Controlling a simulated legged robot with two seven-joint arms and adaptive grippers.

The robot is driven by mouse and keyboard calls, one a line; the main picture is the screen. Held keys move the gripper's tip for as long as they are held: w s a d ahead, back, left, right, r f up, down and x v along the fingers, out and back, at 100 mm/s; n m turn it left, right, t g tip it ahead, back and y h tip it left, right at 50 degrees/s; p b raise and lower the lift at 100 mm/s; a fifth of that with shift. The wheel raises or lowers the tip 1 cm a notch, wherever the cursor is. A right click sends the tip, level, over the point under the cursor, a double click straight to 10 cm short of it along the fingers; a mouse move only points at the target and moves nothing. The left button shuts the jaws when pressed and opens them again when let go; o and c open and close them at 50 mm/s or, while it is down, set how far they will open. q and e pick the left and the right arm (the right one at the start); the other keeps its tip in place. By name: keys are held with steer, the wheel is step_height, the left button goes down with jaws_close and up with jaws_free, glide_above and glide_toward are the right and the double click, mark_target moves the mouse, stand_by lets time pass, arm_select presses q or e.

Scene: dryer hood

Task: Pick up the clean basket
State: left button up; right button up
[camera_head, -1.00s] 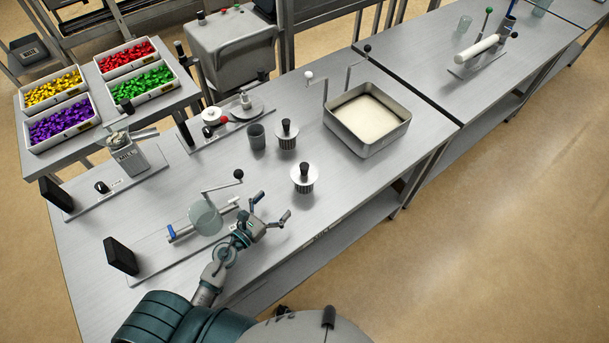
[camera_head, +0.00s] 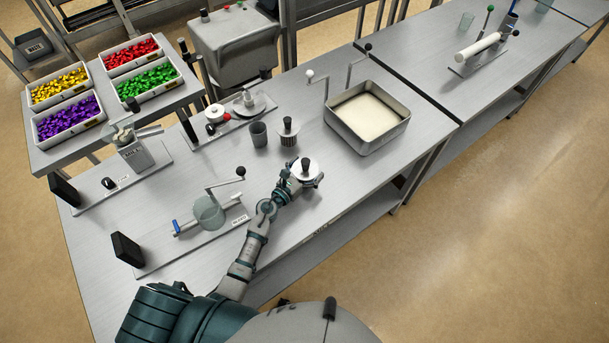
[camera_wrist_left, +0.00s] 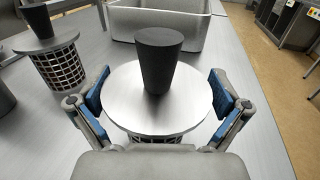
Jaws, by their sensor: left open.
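Two small metal baskets with round lids and black knob handles stand upright on the grey table. My left gripper (camera_head: 305,179) is at the nearer basket (camera_head: 306,169), open. In the left wrist view its blue-padded fingers (camera_wrist_left: 160,106) lie on either side of that basket's round lid (camera_wrist_left: 135,110), with small gaps visible; the lower basket body is mostly hidden. The farther basket (camera_head: 288,134) stands behind; its slotted side shows in the left wrist view (camera_wrist_left: 62,68). I cannot tell from looks which basket is the clean one. My right gripper is not in view.
A square metal basin (camera_head: 368,117) with pale contents stands right of the baskets. A grey cup (camera_head: 258,135) is beside the farther basket. A crank device (camera_head: 209,211) lies left of my arm. Trays of coloured pieces (camera_head: 68,116) stand at the far left.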

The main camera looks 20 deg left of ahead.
arm_select(q)
steer(key=shift+w+d, duration=0.2)
steer(key=shift+s+d, duration=0.1)
steer(key=shift+a, duration=0.25)
steer(key=c, duration=0.8)
steer(key=shift+a, duration=0.25)
steer(key=shift+c, duration=0.6)
steer(key=shift+r, duration=0.1)
